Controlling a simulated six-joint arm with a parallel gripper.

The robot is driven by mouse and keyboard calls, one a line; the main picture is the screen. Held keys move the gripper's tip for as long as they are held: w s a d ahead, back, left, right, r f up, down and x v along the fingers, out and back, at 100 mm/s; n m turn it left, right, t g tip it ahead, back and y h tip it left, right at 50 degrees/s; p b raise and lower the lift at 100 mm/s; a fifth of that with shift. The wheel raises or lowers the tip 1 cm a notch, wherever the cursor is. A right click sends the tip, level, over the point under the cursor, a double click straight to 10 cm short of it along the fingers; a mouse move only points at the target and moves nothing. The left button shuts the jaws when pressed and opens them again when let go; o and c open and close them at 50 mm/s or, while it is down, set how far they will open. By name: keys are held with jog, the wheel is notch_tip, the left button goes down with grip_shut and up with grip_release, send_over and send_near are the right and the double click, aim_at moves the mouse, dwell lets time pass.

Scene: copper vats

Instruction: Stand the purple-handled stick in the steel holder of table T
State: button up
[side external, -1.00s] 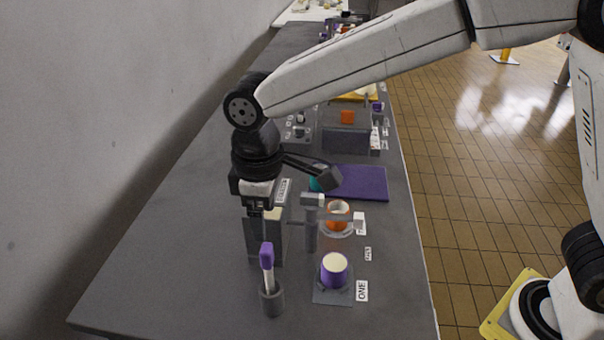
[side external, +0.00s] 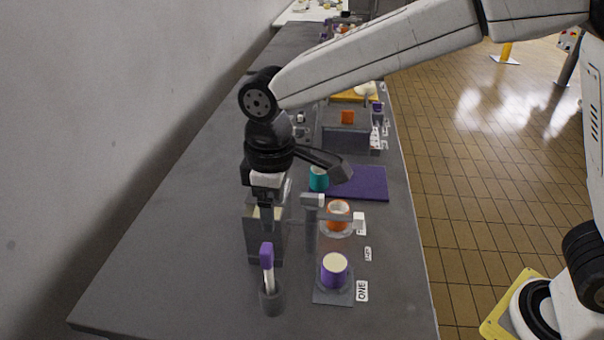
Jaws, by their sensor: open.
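The purple-handled stick (side external: 267,257) stands nearly upright, handle up, in a small grey cylindrical holder (side external: 271,299) at the near end of the grey table (side external: 190,260). My gripper (side external: 266,222) points down behind the stick, apart from it, in front of or over a grey box-like block (side external: 250,238). The gripper is open with nothing visible in it. Its fingertips are small and partly lost against the block.
Right of the stick are a purple cup (side external: 334,272) on a grey plate, a grey post with an arm (side external: 311,225) and an orange cup (side external: 338,213). Farther back are a teal cup (side external: 318,180), a purple mat (side external: 362,183) and a grey bin (side external: 345,139). The near left tabletop is clear.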

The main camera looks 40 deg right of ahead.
jog(key=s+d+f+m, duration=0.2)
jog(key=s+d+f, duration=0.1)
jog(key=d, duration=0.5)
jog(key=s+d+f+m+t, duration=0.1)
jog(key=s+d+f+m, duration=0.2)
jog(key=d, duration=0.5)
jog(key=s+d+f+m+t, duration=0.1)
jog(key=s+d+f+m, duration=0.2)
jog(key=d, duration=0.5)
jog(key=shift+s+f, duration=0.4)
jog(key=shift+d, duration=0.1)
